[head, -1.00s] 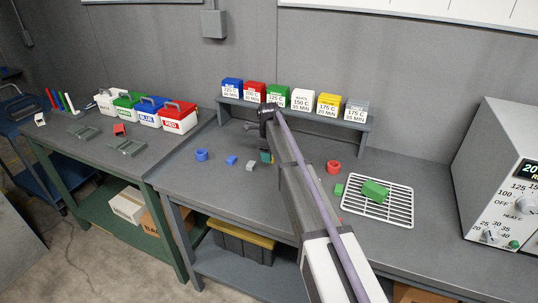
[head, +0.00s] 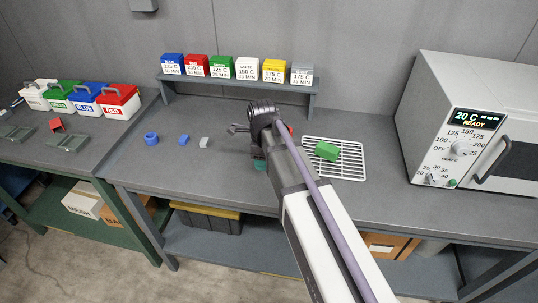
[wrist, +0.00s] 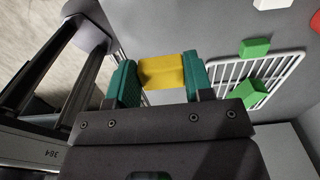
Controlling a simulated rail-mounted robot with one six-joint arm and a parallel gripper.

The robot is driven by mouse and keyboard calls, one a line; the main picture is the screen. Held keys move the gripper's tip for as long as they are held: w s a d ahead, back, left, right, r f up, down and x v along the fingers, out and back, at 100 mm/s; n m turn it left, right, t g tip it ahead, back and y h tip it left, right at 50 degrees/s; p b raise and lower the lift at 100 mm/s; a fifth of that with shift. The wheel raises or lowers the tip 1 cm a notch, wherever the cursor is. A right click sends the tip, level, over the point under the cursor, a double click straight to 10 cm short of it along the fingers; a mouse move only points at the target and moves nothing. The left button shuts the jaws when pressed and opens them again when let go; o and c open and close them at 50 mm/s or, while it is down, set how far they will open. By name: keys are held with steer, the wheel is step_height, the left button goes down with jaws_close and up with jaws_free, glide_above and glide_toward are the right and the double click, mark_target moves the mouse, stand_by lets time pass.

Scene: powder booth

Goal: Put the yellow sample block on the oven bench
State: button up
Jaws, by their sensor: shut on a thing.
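The yellow sample block (wrist: 161,70) is between the teal fingers of my gripper (wrist: 163,82) in the wrist view, gripped from both sides. In the head view my gripper (head: 261,165) is over the grey bench, left of the wire rack, and my arm hides the block there. The oven bench (head: 400,205) is the grey bench carrying the white oven (head: 465,140) at the right. The oven's display shows 20 C and READY.
The wire rack (head: 350,173) holds a green block (head: 326,151). A shelf (head: 230,92) with several labelled boxes stands behind. Bare bench lies between rack and oven.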

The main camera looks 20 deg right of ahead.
mark_target(263, 185)
steer(key=shift+f, duration=0.1)
step_height(263, 185, down, 10)
steer(key=b, duration=1)
steer(key=shift+f+b, duration=0.2)
steer(key=shift+b, duration=0.1)
steer(key=shift+r+p, duration=0.3)
steer(key=shift+f, duration=0.2)
steer(key=o, duration=1)
steer(key=shift+c, duration=0.2)
step_height(263, 185, up, 13)
steer(key=p, duration=1.2)
steer(key=shift+f, duration=0.15)
steer(key=shift+s+f+n, duration=0.15)
steer(key=shift+n, duration=0.15)
steer(key=s+n, duration=1.4)
steer(key=n, duration=0.8)
steer(key=shift+d+n, duration=0.4)
steer(key=shift+d, duration=0.05)
